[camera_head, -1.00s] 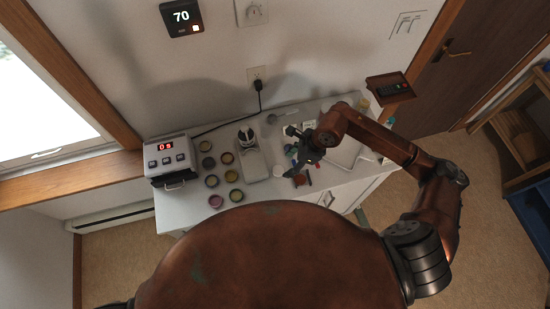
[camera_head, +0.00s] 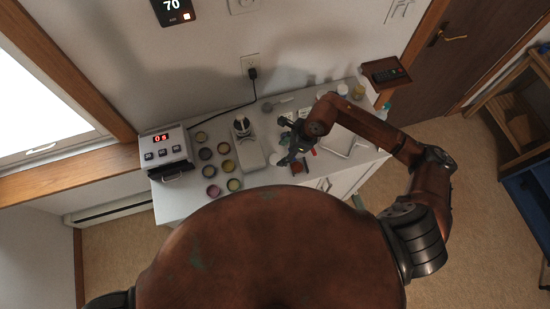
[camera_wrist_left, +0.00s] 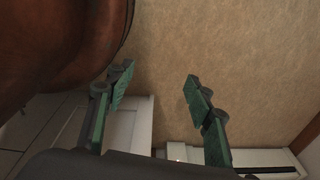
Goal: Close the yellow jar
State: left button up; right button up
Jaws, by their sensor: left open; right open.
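Several small round jars with coloured contents stand on the white counter, left of centre in the head view. One looks yellowish (camera_head: 228,166); its contents show, and I cannot tell whether it is the yellow jar. A yellow container (camera_head: 359,91) stands at the counter's back right, too small to tell if it is closed. My right gripper (camera_head: 283,154) is open over the counter, right of the jars and apart from them. My left gripper (camera_wrist_left: 160,76) is open and empty over the floor in the left wrist view. I cannot make out a loose lid for certain.
A device with a red display (camera_head: 162,146) stands at the counter's left end. A grey-white device (camera_head: 248,153) stands between the jars and my right gripper. A white tray (camera_head: 336,140) lies at the right. Small coloured items lie near the right gripper.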

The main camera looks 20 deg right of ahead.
aim_at(275, 159)
jog(key=x, duration=0.4)
jog(key=shift+a+f+p, duration=0.1)
jog(key=shift+a+p, duration=0.2)
jog(key=shift+p, duration=0.1)
jog(key=shift+a+f, duration=0.1)
jog(key=shift+f, duration=0.25)
pick_arm(q)
jog(key=shift+s+r, duration=0.4)
jog(key=shift+s, duration=0.45)
jog(key=shift+w, duration=0.1)
pick_arm(e)
jog(key=shift+c, duration=0.5)
pick_arm(q)
jog(key=shift+w, duration=0.15)
pick_arm(e)
jog(key=c, duration=0.7)
